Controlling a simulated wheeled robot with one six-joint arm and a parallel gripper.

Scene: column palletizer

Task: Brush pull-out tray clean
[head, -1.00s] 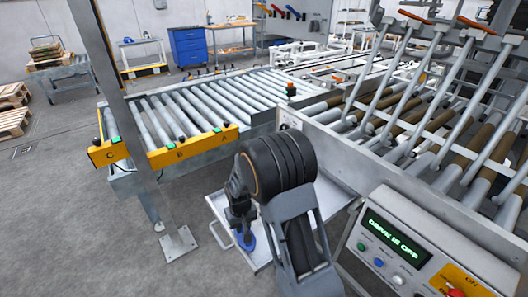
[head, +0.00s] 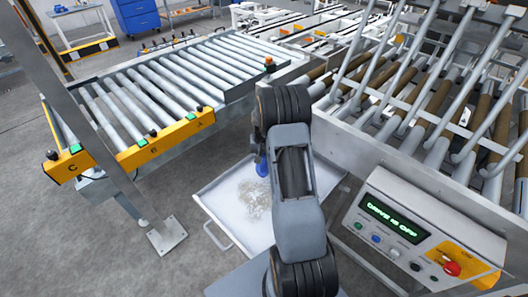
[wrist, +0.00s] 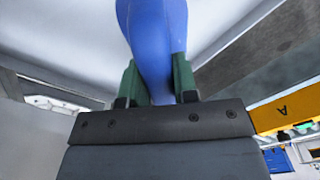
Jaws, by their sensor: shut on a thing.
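The pull-out tray (head: 222,195) is a shallow white tray with a handle at its front left, drawn out below the conveyor. Grey-brown debris (head: 256,198) lies in a patch on its floor. A blue brush handle (head: 261,167) shows beside my arm over the tray's back part; it also fills the top middle of the wrist view (wrist: 155,40). My gripper (wrist: 158,88) has its green fingers shut on the blue handle. The brush's bristles are hidden, so I cannot tell whether they touch the tray. My arm covers the tray's right side.
A roller conveyor (head: 165,85) with yellow end plates stands behind and left of the tray. A control box (head: 400,225) reading "DRIVE IS OFF" stands at the right. A grey post (head: 100,140) rises at the left.

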